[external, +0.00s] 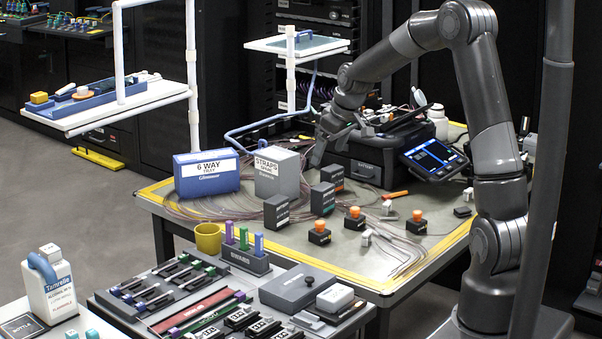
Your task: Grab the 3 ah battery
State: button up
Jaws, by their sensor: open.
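Three dark block-shaped units that look like battery packs stand upright on the grey table: a front left block (276,213), a middle block (322,199) and a rear block (332,178). Their labels are too small to read, so I cannot tell which is the 3 Ah one. My gripper (337,145) is open and points downward, above and behind the rear block, close to the left side of the black splicer (385,150). It appears empty and apart from the blocks. The splicer's front bears a panel that seems to read battery.
A blue box (206,173) and a grey box (277,172) stand left of the blocks. Small orange-topped black units (319,233) and loose fibres lie in front. A screen (433,158) juts from the splicer.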

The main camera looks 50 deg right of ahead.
send_near(324, 186)
notch_tip(324, 186, down, 2)
jog(key=x, duration=0.5)
jog(key=shift+w+a+f, duration=0.15)
jog(key=shift+w+a, duration=0.05)
jog(key=shift+a, duration=0.15)
jog(key=shift+d+x, duration=0.15)
jog(key=shift+x, duration=1.25)
jog(key=shift+d+x, duration=0.15)
jog(key=shift+x, duration=1.25)
jog(key=shift+w, duration=0.2)
jog(key=c, duration=1.2)
